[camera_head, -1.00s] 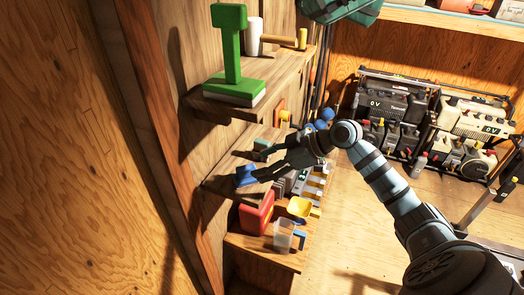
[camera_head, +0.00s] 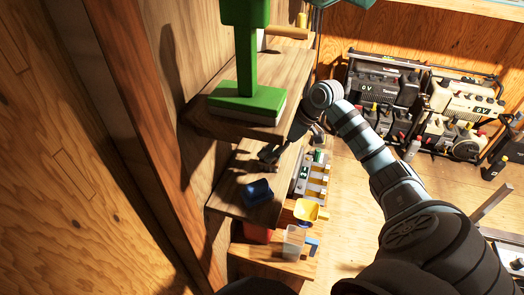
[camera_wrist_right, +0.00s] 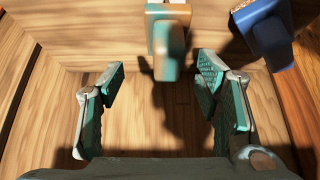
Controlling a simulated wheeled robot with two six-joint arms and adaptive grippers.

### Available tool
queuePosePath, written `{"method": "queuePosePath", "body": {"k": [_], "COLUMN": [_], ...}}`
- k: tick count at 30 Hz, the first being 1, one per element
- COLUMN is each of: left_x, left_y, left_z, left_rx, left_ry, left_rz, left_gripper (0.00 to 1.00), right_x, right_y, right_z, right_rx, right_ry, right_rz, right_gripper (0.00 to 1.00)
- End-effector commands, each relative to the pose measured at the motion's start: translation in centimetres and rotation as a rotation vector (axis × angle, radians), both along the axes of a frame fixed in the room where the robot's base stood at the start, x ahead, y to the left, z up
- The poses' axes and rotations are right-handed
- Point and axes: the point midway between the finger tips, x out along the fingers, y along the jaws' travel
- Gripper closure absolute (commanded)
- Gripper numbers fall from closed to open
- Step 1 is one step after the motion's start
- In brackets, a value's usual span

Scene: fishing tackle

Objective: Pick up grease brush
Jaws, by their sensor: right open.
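My right gripper (camera_head: 270,156) reaches over the middle wall shelf, just under the upper shelf. In the right wrist view it is open and empty, its teal-padded fingers (camera_wrist_right: 160,92) apart. A teal piece with an orange-brown block (camera_wrist_right: 168,45) lies ahead, between the fingertips' lines and apart from them. A blue piece with a speckled tan face (camera_wrist_right: 268,38) is to its right; a blue piece also shows on the shelf in the head view (camera_head: 258,192). I cannot tell for certain which is the grease brush. My left gripper is out of view.
A green stand (camera_head: 250,98) is on the upper shelf (camera_head: 292,70), close above my right gripper. A yellow scoop-like piece (camera_head: 306,209) and a clear cup (camera_head: 293,241) are lower down. Several power-supply-like boxes (camera_head: 383,85) stand at the right.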

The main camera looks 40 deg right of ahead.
Motion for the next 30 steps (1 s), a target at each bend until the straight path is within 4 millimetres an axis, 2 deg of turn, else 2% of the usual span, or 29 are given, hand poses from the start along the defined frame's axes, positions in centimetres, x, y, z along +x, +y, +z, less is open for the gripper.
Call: {"method": "queuePosePath", "body": {"k": [9, 16, 26, 30], "left_x": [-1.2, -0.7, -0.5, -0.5], "left_y": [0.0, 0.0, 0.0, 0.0], "left_z": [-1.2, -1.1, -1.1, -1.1], "left_rx": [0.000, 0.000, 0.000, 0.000], "left_ry": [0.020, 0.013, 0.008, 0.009], "left_rz": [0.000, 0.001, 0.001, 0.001], "left_gripper": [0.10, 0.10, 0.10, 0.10], "right_x": [2.1, 2.3, 2.3, 2.3], "right_y": [1.8, 1.8, 1.8, 1.8], "right_z": [-4.9, -5.2, -5.1, -5.1], "right_rx": [0.003, 0.000, 0.000, 0.000], "right_ry": [0.000, 0.000, 0.000, -0.001], "right_rz": [0.000, 0.001, 0.001, 0.001], "right_gripper": [0.42, 0.42, 0.93, 0.95]}}
